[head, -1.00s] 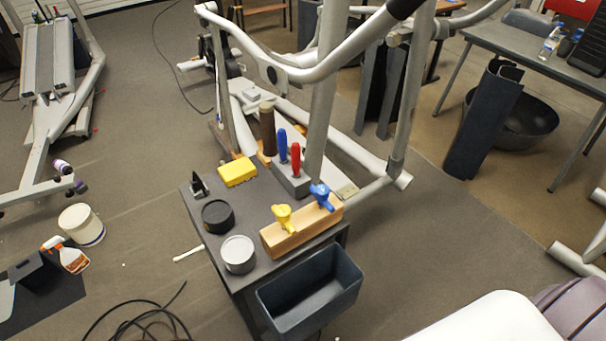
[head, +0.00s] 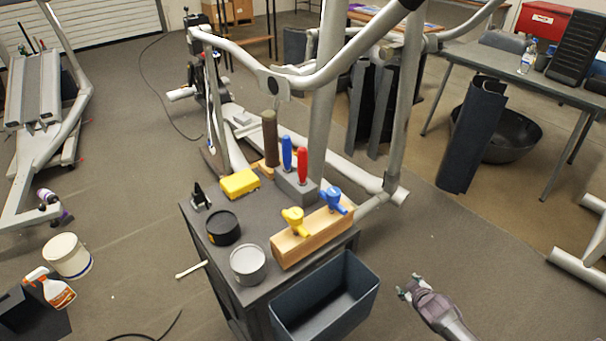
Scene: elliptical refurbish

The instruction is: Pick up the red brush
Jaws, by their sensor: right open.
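The red brush (head: 302,166) stands upright in a grey block holder (head: 296,188) on a dark cart top (head: 213,262). Only its red handle shows; its lower end is hidden in the block. A blue-handled tool (head: 287,152) stands just left of it in the same block. My right gripper (head: 407,285) is open and empty at the lower right, beside the cart's bin and well apart from the brush. My left gripper is not in view.
A wooden block (head: 305,241) with yellow and blue valve-like pieces stands in front of the holder. A yellow sponge (head: 240,183), a black tin (head: 223,228) and a grey tin (head: 248,265) sit on the left. A bin (head: 325,303) hangs in front. The exercise machine's frame (head: 324,120) rises behind.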

